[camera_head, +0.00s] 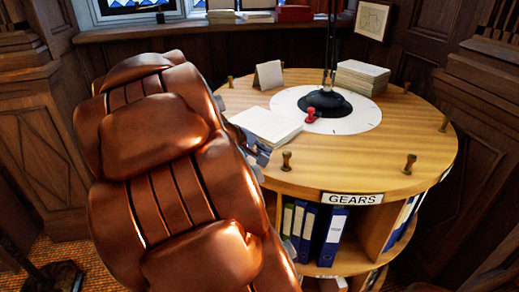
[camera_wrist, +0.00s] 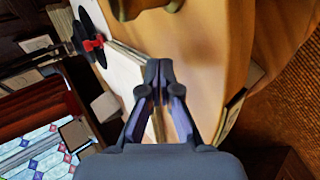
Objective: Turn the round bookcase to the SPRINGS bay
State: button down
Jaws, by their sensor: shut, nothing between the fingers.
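The round bookcase (camera_head: 415,135) has a pale wooden top with several brass pegs around its rim. Its front bay carries the label GEARS (camera_head: 351,198). Another label (camera_head: 446,173) at the right edge is too slanted to read. I see no SPRINGS label. My gripper (camera_wrist: 160,70) is shut and empty in the wrist view, over the rim area beside the white paper stack (camera_wrist: 115,62). In the head view it is mostly hidden; a small part shows left of the front peg (camera_head: 287,161). A brass peg (camera_wrist: 145,8) shows above the fingertips in the wrist view.
On the top stand a black lamp base (camera_head: 325,104) on a white disc, a red stamp (camera_head: 312,115), a card (camera_head: 268,75) and a paper pile (camera_head: 362,77). Wood panelling closes in at the right.

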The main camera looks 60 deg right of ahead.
aim_at(279, 167)
jog(key=shift+n+t, duration=0.3)
jog(key=shift+s+a, duration=0.2)
jog(key=shift+s, duration=1.05)
jog(key=shift+s+a, duration=0.15)
jog(key=shift+s, duration=1.05)
jog(key=shift+n+t, duration=0.3)
jog(key=shift+s+p, duration=0.4)
jog(key=shift+s, duration=2.7)
jog(key=shift+w, duration=0.1)
jog(key=shift+w+r+p, duration=0.35)
jog(key=shift+w+r, duration=0.2)
jog(key=shift+w, duration=0.15)
notch_tip(279, 167, up, 8)
jog(key=p, duration=0.7)
